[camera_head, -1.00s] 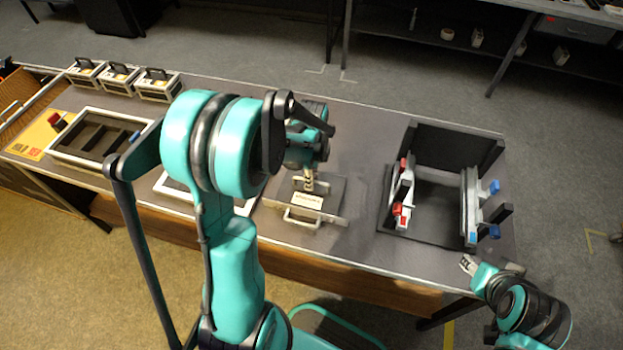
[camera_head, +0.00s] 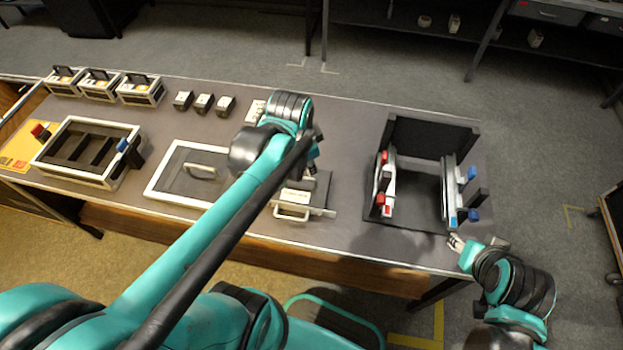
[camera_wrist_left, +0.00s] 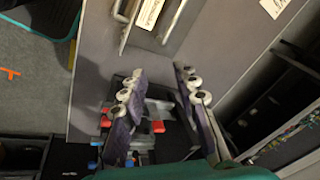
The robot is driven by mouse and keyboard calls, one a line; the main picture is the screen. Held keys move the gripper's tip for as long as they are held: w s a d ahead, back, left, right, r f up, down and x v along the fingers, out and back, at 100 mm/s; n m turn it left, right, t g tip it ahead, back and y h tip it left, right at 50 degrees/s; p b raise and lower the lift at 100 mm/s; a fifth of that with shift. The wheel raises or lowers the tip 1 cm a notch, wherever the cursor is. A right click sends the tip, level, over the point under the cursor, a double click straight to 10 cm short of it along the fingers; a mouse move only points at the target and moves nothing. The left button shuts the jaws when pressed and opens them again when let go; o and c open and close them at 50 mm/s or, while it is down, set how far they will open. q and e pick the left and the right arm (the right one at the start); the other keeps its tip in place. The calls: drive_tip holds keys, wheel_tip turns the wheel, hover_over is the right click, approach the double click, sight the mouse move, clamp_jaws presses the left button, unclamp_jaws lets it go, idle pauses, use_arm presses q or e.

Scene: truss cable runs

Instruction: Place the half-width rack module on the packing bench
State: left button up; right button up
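The half-width rack module (camera_head: 297,193), a dark flat unit with a white label and a pale front handle, lies on the packing bench (camera_head: 345,160), left of the black rack stand. Part of it shows at the top of the left wrist view (camera_wrist_left: 165,28). My left gripper (camera_head: 313,167) is just above and behind the module in the head view, partly hidden by its own wrist. In the left wrist view its fingers (camera_wrist_left: 163,80) are wide apart with nothing between them. My right gripper (camera_head: 455,243) is at the bench's front right edge, empty; its finger gap is too small to judge.
The black stand (camera_head: 430,137) has side rails with red and blue latches. A white-framed tray (camera_head: 150,190) and a framed box (camera_head: 65,175) stand to the left. Several small cases (camera_head: 140,92) and blocks line the back. Bare bench lies between module and stand.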

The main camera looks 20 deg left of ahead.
use_arm(q)
drive_tip(key=s+d+r+n+t, duration=0.1)
drive_tip(key=s+d+n+t, duration=0.2)
drive_tip(key=n, duration=0.4)
drive_tip(key=shift+s+d+n+t, duration=0.3)
drive_tip(key=shift+s+d, duration=0.35)
drive_tip(key=shift+s, duration=0.7)
